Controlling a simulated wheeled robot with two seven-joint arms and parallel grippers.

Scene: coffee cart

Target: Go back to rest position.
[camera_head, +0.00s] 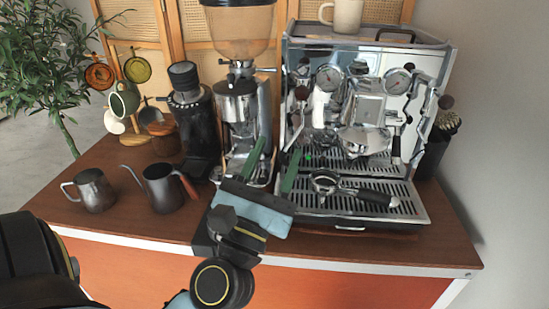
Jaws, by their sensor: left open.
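My left gripper (273,163) is in the middle of the camera_head view, above the front part of the cart. Its two green fingers are spread apart with nothing between them. They point away from me, in front of the gap between the coffee grinder (238,100) and the espresso machine (365,95). My left wrist hides part of the cart's front edge. My right gripper is not in view.
A portafilter (350,190) with a black handle lies on the machine's drip tray. A steel pitcher (94,190) and a dark kettle (162,188) stand at the left of the wooden cart top (125,222). A cup (347,15) sits on the machine. A wall is at right.

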